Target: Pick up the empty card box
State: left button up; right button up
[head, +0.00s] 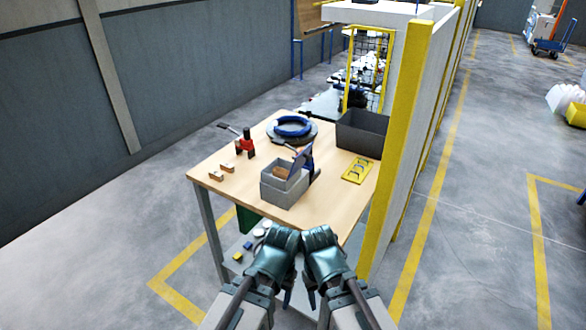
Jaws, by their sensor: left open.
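No thing in the head view is plainly an empty card box. A brown, card-coloured piece (282,172) shows inside the light grey open bin (285,194) near the table's front edge; its shape is partly hidden by the bin walls. Two small tan blocks (228,167) lie at the table's left side. My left gripper (281,236) is open, low in front of the table's near edge, short of the bin. My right gripper (318,236) is close beside it; its jaws are too unclear to judge.
The wooden table (240,187) also holds a blue coil (292,127), a red clamp tool (246,142), a dark grey crate (361,133) and a yellow plate (357,171). A yellow-edged wall (401,140) bounds the right side. The floor on the left is clear.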

aim_at(283, 174)
jog(key=i+j+z, duration=0.35)
jog(key=j, duration=0.7)
jog(key=j+z, duration=0.35)
jog(key=j, duration=0.7)
jog(key=j+z, duration=0.35)
jog(key=j, duration=0.75)
